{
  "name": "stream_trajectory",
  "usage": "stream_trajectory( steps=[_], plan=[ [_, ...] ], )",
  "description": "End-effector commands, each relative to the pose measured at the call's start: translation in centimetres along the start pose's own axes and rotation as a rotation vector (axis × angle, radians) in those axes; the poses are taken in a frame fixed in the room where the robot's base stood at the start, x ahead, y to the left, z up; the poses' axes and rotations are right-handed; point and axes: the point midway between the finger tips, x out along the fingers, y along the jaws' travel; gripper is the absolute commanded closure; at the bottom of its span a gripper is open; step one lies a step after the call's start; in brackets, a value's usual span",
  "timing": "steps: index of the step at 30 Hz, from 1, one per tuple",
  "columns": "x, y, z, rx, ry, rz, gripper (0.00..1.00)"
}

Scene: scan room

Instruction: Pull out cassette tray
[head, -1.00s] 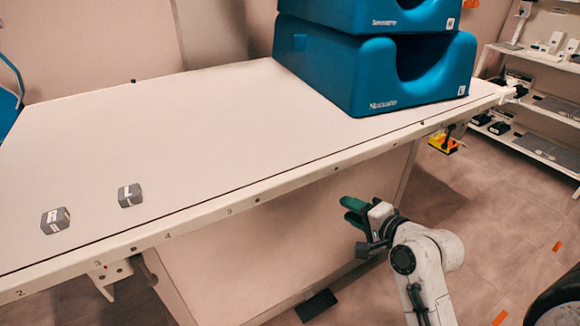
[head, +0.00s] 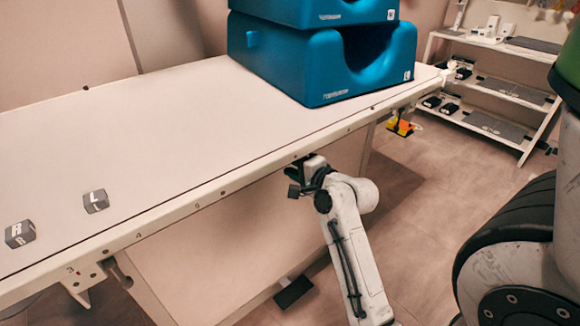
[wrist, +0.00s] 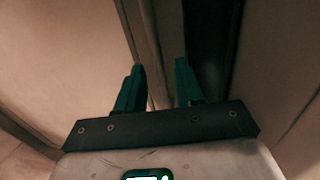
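My gripper (wrist: 160,68) shows in the wrist view with its two green fingers apart and nothing seen between them. A dark strip (wrist: 212,45) and a lighter rail (wrist: 148,45) run away beyond the fingertips, under the table. I cannot tell whether the dark strip is the cassette tray, and no tray is clear in the head view. In the head view my gripper (head: 308,172) is at the near edge of the white table (head: 150,130), with its fingers hidden beneath the edge.
Blue stacked positioning blocks (head: 290,65) stand on the table above my gripper. Grey marker blocks R (head: 20,234) and L (head: 95,201) lie at the left. A large wheeled machine (head: 515,250) stands at the right. Shelves (head: 490,90) stand behind. A black pedal (head: 293,291) is on the floor.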

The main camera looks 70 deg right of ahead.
Motion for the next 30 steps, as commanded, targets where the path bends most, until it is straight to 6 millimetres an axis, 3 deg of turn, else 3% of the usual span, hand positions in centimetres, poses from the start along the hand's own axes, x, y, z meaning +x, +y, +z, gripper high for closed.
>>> stream_trajectory(
  steps=[12,23,30],
  plan=[
    [0.75,-0.02,0.0,0.0,0.0,0.0,0.64],
    [0.73,-0.01,0.0,-0.001,0.0,0.0,0.99],
    [0.73,0.01,-0.01,0.0,0.0,0.001,1.0]
  ],
)
